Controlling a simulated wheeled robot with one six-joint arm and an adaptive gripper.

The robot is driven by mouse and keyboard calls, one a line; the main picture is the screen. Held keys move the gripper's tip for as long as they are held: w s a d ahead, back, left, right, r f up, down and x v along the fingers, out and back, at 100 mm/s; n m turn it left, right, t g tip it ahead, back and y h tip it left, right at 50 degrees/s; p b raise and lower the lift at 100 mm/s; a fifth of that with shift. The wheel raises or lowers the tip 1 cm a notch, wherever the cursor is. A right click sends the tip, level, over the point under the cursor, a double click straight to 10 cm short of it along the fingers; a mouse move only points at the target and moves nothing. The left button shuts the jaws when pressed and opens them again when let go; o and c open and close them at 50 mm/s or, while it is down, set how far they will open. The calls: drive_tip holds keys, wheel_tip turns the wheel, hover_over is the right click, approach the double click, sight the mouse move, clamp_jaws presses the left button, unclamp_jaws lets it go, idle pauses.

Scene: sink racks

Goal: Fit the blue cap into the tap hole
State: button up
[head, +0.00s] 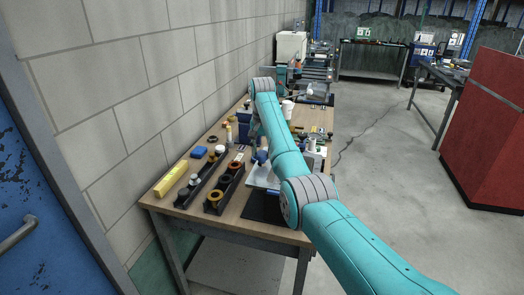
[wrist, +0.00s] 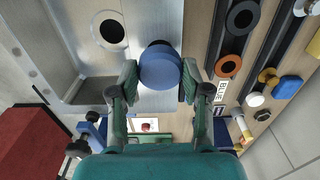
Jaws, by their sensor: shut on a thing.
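In the wrist view, the round blue cap (wrist: 160,66) sits between the two fingers of my gripper (wrist: 160,76), which is shut on it. A darker part of the cap shows at its far edge. The steel sink top (wrist: 65,12) lies below, with a round dark tap hole (wrist: 112,31) up and left of the cap. The cap appears beside the hole, apart from it. Its height above the surface is hard to judge. In the head view, my arm hides most of the gripper and the sink top.
In the wrist view, a black rack (wrist: 232,42) with dark and orange rings stands at right, near a "BLUE" label (wrist: 221,92). In the head view, racks (head: 224,189), a yellow block (head: 171,179) and a blue block (head: 198,152) lie on the wooden table (head: 160,203) beside the wall.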

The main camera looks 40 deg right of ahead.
drive_tip(key=shift+f, duration=1.3)
drive_tip(key=o, duration=1.1)
drive_tip(key=shift+o, duration=0.2)
